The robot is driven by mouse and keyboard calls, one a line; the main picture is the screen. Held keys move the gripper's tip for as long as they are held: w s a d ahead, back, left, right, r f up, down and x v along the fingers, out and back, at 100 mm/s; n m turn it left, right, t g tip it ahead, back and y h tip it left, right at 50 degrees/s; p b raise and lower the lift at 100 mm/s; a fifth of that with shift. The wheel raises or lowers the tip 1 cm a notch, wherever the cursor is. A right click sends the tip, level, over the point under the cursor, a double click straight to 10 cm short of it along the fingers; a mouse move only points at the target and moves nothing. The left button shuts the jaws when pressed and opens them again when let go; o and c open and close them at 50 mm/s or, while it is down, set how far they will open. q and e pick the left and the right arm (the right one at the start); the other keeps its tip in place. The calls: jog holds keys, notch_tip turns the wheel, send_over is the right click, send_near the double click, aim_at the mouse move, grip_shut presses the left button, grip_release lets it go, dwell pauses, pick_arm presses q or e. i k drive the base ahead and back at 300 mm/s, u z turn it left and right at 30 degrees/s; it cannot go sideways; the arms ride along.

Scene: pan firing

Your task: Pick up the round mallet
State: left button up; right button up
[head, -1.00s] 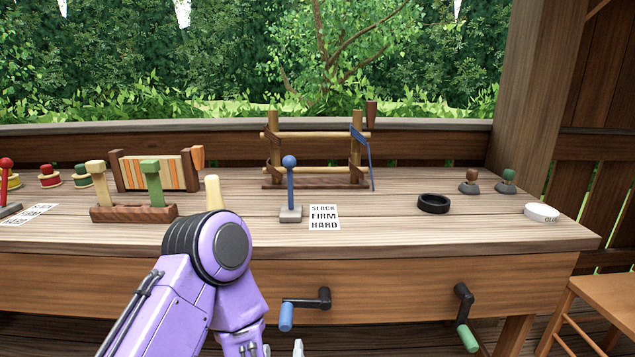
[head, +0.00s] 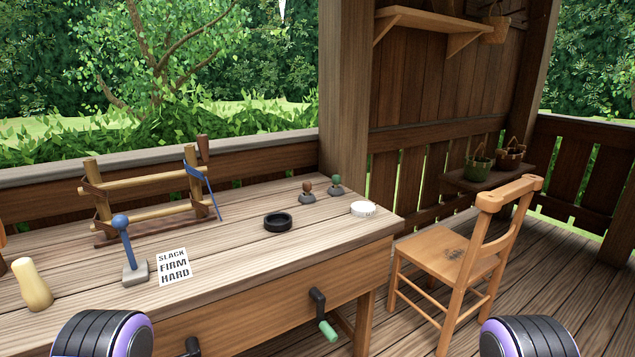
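I cannot clearly pick out a round mallet in this view. Two small round-topped pieces on grey bases, one brown (head: 307,190) and one green (head: 337,183), stand at the back right of the bench. Only black-and-purple parts of my arms show at the bottom edge. Both of my grippers are out of view.
A blue ball-topped lever (head: 127,245) stands beside a lettered card (head: 174,267). A wooden frame (head: 150,205), black ring (head: 278,221) and white disc (head: 363,208) are on the bench. A chair (head: 450,255) stands right.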

aim_at(37, 294)
jog(key=u, duration=1.6)
